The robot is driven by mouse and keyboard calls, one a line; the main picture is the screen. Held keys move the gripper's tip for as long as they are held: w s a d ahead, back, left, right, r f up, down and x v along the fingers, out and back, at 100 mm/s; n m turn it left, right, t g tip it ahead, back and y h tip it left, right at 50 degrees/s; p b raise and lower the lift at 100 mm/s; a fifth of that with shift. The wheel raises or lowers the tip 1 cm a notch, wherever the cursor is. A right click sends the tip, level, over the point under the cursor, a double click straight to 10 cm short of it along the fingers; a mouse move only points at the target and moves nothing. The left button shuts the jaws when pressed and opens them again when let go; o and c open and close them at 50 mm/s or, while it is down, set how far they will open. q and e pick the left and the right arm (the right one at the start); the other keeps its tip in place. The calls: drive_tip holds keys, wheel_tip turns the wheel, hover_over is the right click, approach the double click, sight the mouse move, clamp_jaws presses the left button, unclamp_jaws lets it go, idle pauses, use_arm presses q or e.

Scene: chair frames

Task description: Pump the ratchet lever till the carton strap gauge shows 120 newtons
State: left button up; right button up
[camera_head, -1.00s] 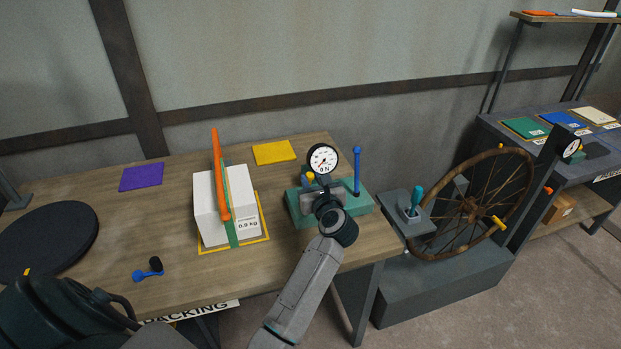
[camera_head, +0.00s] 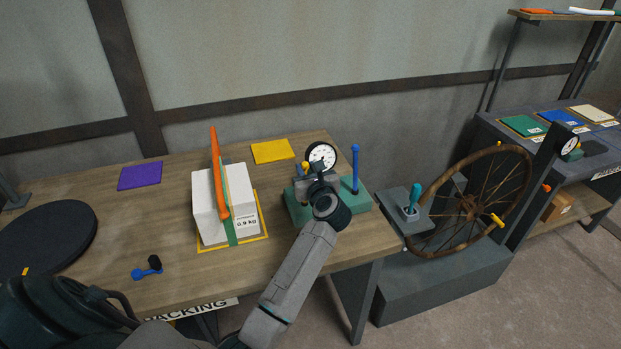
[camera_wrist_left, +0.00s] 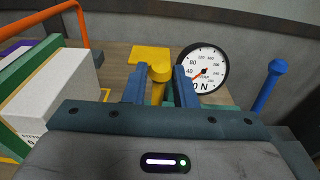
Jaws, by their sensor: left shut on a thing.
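The ratchet lever's yellow end (camera_wrist_left: 160,75) stands between the blue fingers of my left gripper (camera_wrist_left: 158,88), which is shut on it. In the head view my left gripper (camera_head: 314,176) is over the green ratchet base (camera_head: 296,210) and hides most of the lever. The round white gauge (camera_head: 321,156) stands just behind; in the wrist view its dial (camera_wrist_left: 203,70) is marked N, and the red needle points to the lower left, at the low end of the scale. The white carton (camera_head: 206,207) with a green strap (camera_head: 229,225) stands left of the ratchet. My right gripper is out of view.
A blue upright lever (camera_head: 355,168) stands at the base's right. An orange bar (camera_head: 217,170) rises over the carton. Yellow (camera_head: 272,151) and purple (camera_head: 140,176) pads lie behind. A spoked wheel (camera_head: 470,205) stands right of the table. The table front by the carton is mostly clear.

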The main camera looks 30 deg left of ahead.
use_arm(q)
drive_tip(key=shift+w+a, duration=0.25)
drive_tip(key=shift+a, duration=0.05)
drive_tip(key=shift+r, duration=0.1)
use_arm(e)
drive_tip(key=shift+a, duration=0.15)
use_arm(q)
drive_tip(key=shift+w+a, duration=0.35)
drive_tip(key=shift+a, duration=0.05)
drive_tip(key=shift+b+x, duration=0.35)
drive_tip(key=shift+x, duration=0.6)
drive_tip(key=o, duration=0.9)
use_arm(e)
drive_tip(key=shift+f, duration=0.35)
